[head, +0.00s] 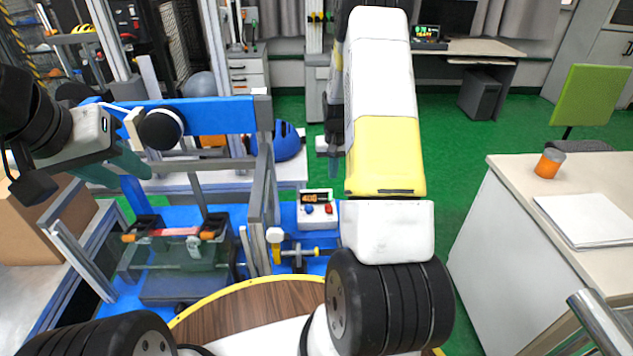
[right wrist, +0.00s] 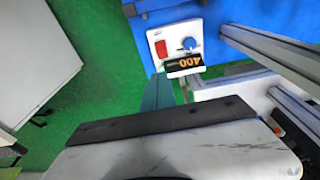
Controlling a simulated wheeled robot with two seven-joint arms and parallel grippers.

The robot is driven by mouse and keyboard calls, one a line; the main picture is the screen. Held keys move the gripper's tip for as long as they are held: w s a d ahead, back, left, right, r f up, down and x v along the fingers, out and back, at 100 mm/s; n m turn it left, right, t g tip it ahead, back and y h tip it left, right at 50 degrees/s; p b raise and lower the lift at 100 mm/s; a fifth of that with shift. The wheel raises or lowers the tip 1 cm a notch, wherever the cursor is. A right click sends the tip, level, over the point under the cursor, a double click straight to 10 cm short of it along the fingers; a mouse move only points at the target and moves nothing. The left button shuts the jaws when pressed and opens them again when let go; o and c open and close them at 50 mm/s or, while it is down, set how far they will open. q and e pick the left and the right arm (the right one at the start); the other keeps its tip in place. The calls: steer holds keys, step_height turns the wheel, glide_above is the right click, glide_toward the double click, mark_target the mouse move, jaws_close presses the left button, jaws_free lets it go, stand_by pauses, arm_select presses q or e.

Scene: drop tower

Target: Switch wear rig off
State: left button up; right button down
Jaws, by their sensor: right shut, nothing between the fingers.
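The rig's white control box (head: 318,214) stands on the blue base right of the grey frame. It has a lit display with orange digits (right wrist: 184,65), which seem to read 400, a blue knob (right wrist: 189,44) and a red switch (right wrist: 161,48). My right gripper (head: 333,168) is shut and empty, above and behind the box in the head view. In the right wrist view its fingertips (right wrist: 163,90) are below the box in the picture, apart from it. My left gripper (head: 118,166) hangs at the left by the blue beam; its finger gap is unclear.
A grey post frame with a blue beam (head: 215,115) stands left of the box. A yellow-handled valve or clamp (head: 294,252) is in front of it. A clamped fixture (head: 180,250) sits further left. A white counter (head: 500,240) is at right, with green floor between.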

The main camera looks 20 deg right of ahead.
glide_above(331, 210)
steer(key=f, duration=1.2)
steer(key=shift+w+d+f, duration=0.1)
steer(key=shift+w+f, duration=0.05)
steer(key=shift+w, duration=0.15)
steer(key=shift+s+f, duration=0.2)
steer(key=shift+f, duration=0.45)
steer(key=shift+s+f, duration=0.45)
steer(key=shift+f, duration=0.05)
steer(key=shift+w, duration=0.15)
steer(key=shift+w+r, duration=0.15)
steer(key=shift+w, duration=0.5)
